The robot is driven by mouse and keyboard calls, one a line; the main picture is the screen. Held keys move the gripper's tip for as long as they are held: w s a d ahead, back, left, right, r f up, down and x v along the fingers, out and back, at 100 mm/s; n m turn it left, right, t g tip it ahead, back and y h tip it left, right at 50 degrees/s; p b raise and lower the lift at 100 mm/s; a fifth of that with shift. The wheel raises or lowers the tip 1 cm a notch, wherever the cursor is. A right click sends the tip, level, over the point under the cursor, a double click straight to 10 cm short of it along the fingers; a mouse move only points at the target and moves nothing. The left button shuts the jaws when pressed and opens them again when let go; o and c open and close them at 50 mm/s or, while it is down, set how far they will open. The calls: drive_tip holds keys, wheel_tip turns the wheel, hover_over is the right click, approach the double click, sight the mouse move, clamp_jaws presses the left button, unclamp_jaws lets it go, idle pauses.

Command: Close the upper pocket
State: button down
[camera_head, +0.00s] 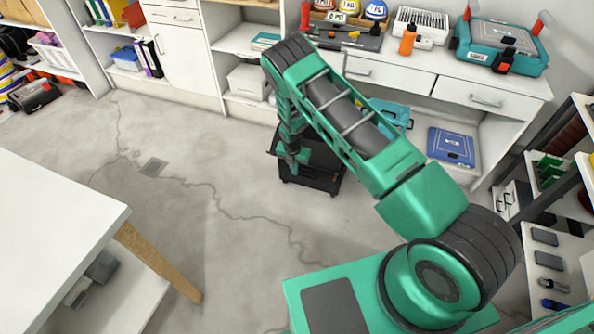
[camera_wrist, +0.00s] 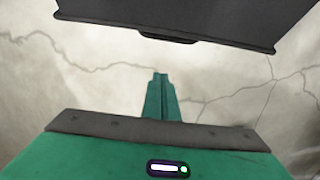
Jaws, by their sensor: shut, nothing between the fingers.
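A black rolling case (camera_head: 322,178) stands on the floor below the workbench in the head view, partly hidden behind my arm. My gripper (camera_head: 297,164) points down in front of it, with its green fingers together. In the wrist view, my gripper (camera_wrist: 160,76) is shut and empty above the floor. A wide dark panel with a small handle lip, seemingly the upper pocket (camera_wrist: 200,18), fills the top of that view. A strip of floor shows between the fingertips and the panel in the picture. I cannot tell how far out the pocket stands.
A workbench (camera_head: 385,70) with drawers stands behind the case, carrying helmets, bottles and a teal toolbox (camera_head: 500,42). A white table (camera_head: 55,205) is at the left, and a shelf rack (camera_head: 550,235) is at the right. The cracked concrete floor (camera_head: 200,175) between is clear.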

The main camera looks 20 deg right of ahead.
wheel_tip(320, 180, down, 9)
drive_tip(key=w+d, duration=0.1)
drive_tip(key=w+d+r, duration=0.1)
drive_tip(key=w+r, duration=0.1)
drive_tip(key=w, duration=0.1)
drive_tip(key=shift+d, duration=0.4)
drive_tip(key=shift+r, duration=0.1)
